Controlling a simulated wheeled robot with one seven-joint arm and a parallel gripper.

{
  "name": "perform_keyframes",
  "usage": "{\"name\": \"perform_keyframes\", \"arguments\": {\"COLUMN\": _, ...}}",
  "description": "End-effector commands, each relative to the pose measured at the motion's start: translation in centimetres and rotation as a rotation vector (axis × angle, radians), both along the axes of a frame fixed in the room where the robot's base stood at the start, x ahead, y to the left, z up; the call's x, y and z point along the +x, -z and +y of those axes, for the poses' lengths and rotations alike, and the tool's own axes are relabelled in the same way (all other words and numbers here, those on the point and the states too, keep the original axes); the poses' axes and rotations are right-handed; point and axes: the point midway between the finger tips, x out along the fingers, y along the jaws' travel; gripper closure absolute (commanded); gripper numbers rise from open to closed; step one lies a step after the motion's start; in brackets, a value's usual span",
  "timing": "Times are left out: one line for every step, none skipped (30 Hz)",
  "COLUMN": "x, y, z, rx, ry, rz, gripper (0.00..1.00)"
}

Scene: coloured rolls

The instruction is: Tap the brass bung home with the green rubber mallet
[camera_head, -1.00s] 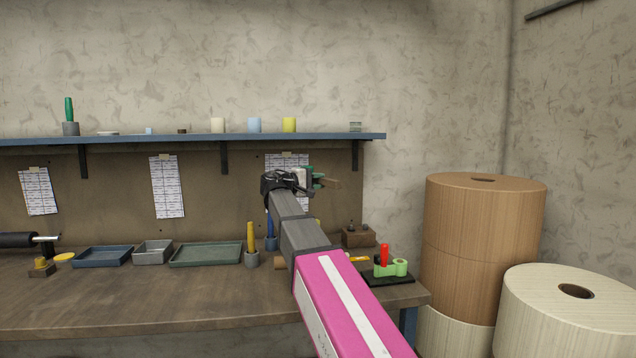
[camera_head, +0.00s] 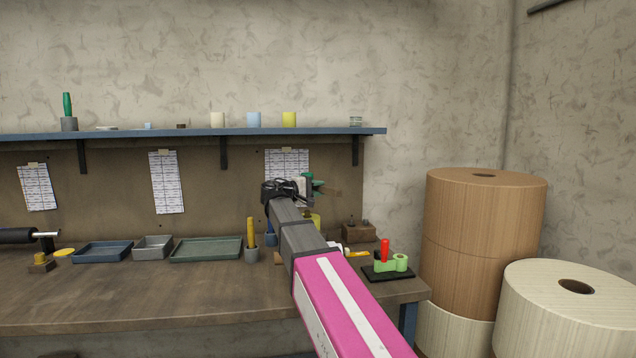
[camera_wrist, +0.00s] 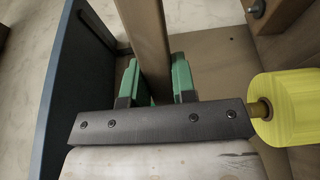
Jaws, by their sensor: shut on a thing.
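My gripper (camera_head: 312,185) is raised in front of the back board, below the shelf's right end. Its green fingers are shut on a brown wooden bar (camera_wrist: 145,40), which looks like a handle; in the wrist view it runs up out of the picture between the fingers. No mallet head shows clearly, so I cannot tell if this is the green mallet. A small brass-coloured piece (camera_head: 40,259) sits on a brown block at the bench's far left, well away from my gripper; I cannot tell if it is the bung.
A yellow roll (camera_wrist: 285,108) is close beside my gripper. A brown block (camera_head: 358,234) and a green tape dispenser (camera_head: 391,263) stand on the bench's right. Trays (camera_head: 206,249) line the back. The blue shelf (camera_head: 200,134) runs above. The bench front is clear.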

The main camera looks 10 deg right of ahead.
Motion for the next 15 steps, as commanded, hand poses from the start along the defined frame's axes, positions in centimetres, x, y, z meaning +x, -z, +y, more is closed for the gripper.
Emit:
{"name": "perform_keyframes", "arguments": {"x": -0.1, "y": 0.5, "z": 0.0, "rx": -0.001, "ry": 0.000, "rz": 0.000, "gripper": 1.00}}
{"name": "perform_keyframes", "arguments": {"x": 0.0, "y": 0.9, "z": 0.0, "rx": -0.001, "ry": 0.000, "rz": 0.000, "gripper": 1.00}}
{"name": "perform_keyframes", "arguments": {"x": 0.0, "y": 1.3, "z": 0.0, "rx": -0.001, "ry": 0.000, "rz": 0.000, "gripper": 1.00}}
{"name": "perform_keyframes", "arguments": {"x": 0.0, "y": 1.6, "z": 0.0, "rx": -0.001, "ry": 0.000, "rz": 0.001, "gripper": 1.00}}
{"name": "perform_keyframes", "arguments": {"x": 0.0, "y": 1.9, "z": 0.0, "rx": -0.001, "ry": 0.000, "rz": 0.001, "gripper": 1.00}}
{"name": "perform_keyframes", "arguments": {"x": 0.0, "y": 2.3, "z": 0.0, "rx": -0.001, "ry": 0.000, "rz": 0.001, "gripper": 1.00}}
{"name": "perform_keyframes", "arguments": {"x": 0.0, "y": 2.6, "z": 0.0, "rx": -0.001, "ry": 0.000, "rz": 0.000, "gripper": 1.00}}
{"name": "perform_keyframes", "arguments": {"x": 0.0, "y": 2.9, "z": 0.0, "rx": -0.001, "ry": 0.000, "rz": 0.000, "gripper": 1.00}}
{"name": "perform_keyframes", "arguments": {"x": 0.0, "y": 3.3, "z": 0.0, "rx": -0.001, "ry": 0.000, "rz": 0.000, "gripper": 1.00}}
{"name": "perform_keyframes", "arguments": {"x": 0.0, "y": 3.6, "z": 0.0, "rx": -0.001, "ry": 0.000, "rz": 0.000, "gripper": 1.00}}
{"name": "perform_keyframes", "arguments": {"x": 0.0, "y": 3.9, "z": 0.0, "rx": -0.001, "ry": 0.000, "rz": 0.000, "gripper": 1.00}}
{"name": "perform_keyframes", "arguments": {"x": 0.0, "y": 4.2, "z": 0.0, "rx": -0.001, "ry": 0.000, "rz": 0.001, "gripper": 1.00}}
{"name": "perform_keyframes", "arguments": {"x": 0.0, "y": 4.5, "z": 0.0, "rx": -0.001, "ry": 0.000, "rz": 0.001, "gripper": 1.00}}
{"name": "perform_keyframes", "arguments": {"x": 0.0, "y": 4.7, "z": 0.0, "rx": -0.001, "ry": 0.000, "rz": 0.000, "gripper": 1.00}}
{"name": "perform_keyframes", "arguments": {"x": 0.0, "y": 5.0, "z": 0.0, "rx": -0.001, "ry": 0.000, "rz": 0.000, "gripper": 1.00}}
